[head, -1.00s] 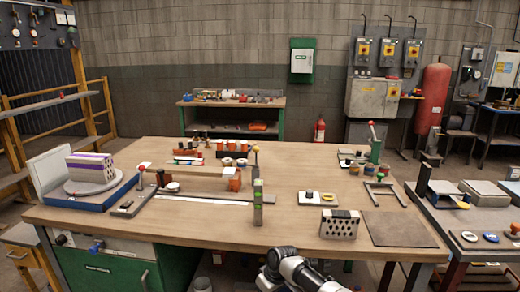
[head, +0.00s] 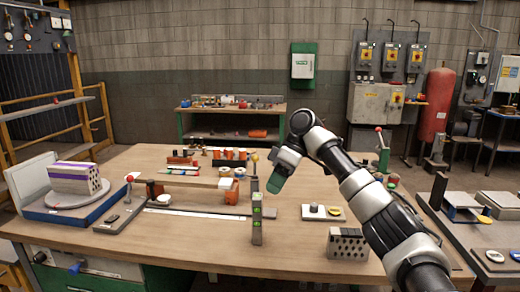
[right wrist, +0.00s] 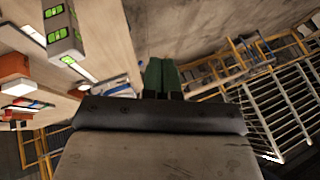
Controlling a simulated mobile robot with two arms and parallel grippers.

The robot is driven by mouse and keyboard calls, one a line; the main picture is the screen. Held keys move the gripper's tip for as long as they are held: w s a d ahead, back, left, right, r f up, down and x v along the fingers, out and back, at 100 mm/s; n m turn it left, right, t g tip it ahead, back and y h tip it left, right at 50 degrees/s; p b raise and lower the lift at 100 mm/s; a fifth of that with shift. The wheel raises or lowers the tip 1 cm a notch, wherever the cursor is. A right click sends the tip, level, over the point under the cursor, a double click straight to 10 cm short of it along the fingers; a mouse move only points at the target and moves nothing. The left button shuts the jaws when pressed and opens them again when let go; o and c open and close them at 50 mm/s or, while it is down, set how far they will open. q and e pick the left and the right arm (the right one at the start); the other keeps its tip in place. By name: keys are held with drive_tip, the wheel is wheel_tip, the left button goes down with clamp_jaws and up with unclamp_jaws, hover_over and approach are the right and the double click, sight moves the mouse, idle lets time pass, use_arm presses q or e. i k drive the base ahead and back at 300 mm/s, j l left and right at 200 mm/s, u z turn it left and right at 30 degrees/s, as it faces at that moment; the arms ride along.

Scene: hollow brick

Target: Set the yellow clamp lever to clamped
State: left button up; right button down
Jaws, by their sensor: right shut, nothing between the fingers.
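The yellow clamp lever (head: 254,158) stands upright with a yellow ball knob at the right end of the wooden bar, near an orange block (head: 226,183). Its lower part is partly hidden behind a grey upright spirit level with green vials (head: 257,225). My right gripper (head: 276,184) hangs above the table, just right of the lever in the picture and not touching it as far as I can tell. Its green fingers also show in the right wrist view (right wrist: 162,75), closed together and empty. That view shows the spirit level (right wrist: 63,30) at upper left. My left gripper is out of view.
A red-knobbed lever (head: 129,180) stands on a grey base at left. A purple-striped brick (head: 75,178) sits on a blue-based turntable. A perforated brick (head: 347,243) lies at front right. The front left tabletop is clear.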

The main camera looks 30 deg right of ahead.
sight(255, 158)
drive_tip(key=i+l, duration=1.35)
drive_tip(key=i, duration=0.1)
